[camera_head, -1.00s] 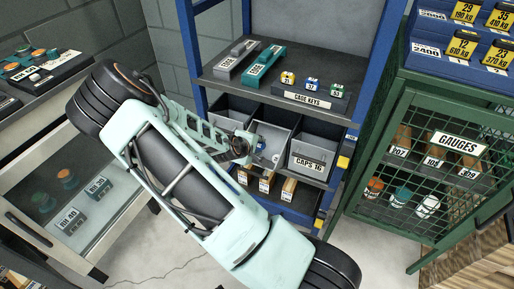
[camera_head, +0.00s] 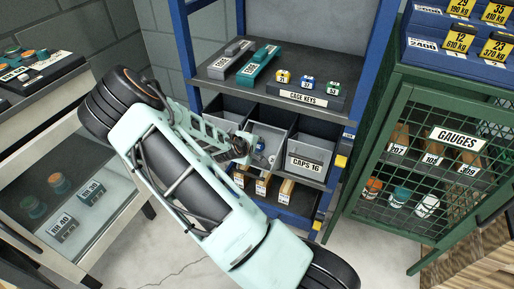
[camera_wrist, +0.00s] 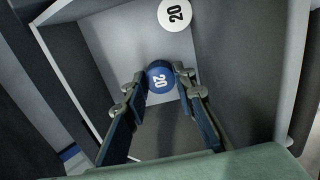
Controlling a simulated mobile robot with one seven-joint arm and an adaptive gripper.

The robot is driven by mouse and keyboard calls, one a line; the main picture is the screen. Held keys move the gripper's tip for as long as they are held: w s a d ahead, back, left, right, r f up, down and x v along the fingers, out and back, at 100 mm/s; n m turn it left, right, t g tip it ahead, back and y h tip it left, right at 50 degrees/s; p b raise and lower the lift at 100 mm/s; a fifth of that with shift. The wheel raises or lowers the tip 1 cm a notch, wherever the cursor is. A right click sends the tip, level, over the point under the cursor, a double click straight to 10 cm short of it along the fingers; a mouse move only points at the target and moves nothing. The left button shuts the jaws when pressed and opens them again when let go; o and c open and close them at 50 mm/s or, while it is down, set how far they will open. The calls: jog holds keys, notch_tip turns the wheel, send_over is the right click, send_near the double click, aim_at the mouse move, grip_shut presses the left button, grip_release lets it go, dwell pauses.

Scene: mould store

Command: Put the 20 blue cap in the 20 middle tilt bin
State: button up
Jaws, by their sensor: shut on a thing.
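The blue cap (camera_wrist: 159,80), round and marked 20, is held between the two fingertips of my gripper (camera_wrist: 163,76) in the wrist view. My gripper is shut on it, over the inside of the light grey middle tilt bin (camera_wrist: 108,50). A white round disc (camera_wrist: 174,14) marked 20 shows beyond the cap; I cannot tell if it is a label or another cap. Whether the cap touches the bin floor is unclear.
The right bin (camera_head: 309,158) is labelled CAPS 16. The shelf above holds a cage keys block (camera_head: 305,96) and two long boxes. Small boxes (camera_head: 262,184) stand below. The blue rack post (camera_head: 362,80) and green gauge cage (camera_head: 398,115) lie to the right.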

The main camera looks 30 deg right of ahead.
dwell(0.4)
jog(key=o, duration=0.9)
jog(key=v, duration=1.2)
